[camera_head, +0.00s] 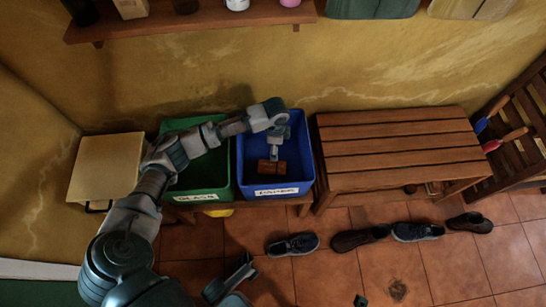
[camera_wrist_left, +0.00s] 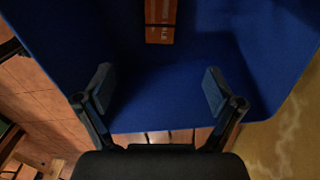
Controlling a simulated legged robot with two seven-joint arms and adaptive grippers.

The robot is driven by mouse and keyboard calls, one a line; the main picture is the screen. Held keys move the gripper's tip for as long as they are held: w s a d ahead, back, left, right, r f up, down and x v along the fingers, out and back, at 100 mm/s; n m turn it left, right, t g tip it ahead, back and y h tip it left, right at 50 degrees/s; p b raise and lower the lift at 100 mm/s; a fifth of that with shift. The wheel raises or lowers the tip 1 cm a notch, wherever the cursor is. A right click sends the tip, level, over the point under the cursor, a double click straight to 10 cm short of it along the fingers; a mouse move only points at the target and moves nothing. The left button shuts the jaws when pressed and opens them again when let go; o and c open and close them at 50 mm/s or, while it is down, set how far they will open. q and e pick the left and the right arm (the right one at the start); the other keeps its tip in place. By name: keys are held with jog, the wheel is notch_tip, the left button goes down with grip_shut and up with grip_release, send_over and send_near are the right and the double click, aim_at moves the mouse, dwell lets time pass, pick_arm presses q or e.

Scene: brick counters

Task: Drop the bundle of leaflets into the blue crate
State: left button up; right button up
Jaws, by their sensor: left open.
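The bundle of leaflets (camera_head: 279,168) is a brown-orange block inside the blue crate (camera_head: 241,166), below my left gripper. In the left wrist view the bundle (camera_wrist_left: 160,22) shows at the top edge, cut off, with a pale printed strip, clear of the fingers. The blue crate (camera_wrist_left: 85,45) fills most of that view. My left gripper (camera_head: 274,154) points down into the crate. Its fingers are spread with nothing between them in the wrist view (camera_wrist_left: 157,88). I cannot tell whether the bundle lies flat on the crate floor.
A green crate (camera_head: 199,194) stands against the blue one on the left, with a pale box (camera_head: 106,165) beyond. A slatted wooden bench (camera_head: 395,150) is close on the right. Several shoes (camera_head: 292,245) line the tiled floor in front. A shelf (camera_head: 190,20) hangs above.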

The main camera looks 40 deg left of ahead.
pick_arm(q)
notch_tip(320, 180, up, 12)
dwell(0.4)
jog(key=shift+f, duration=0.1)
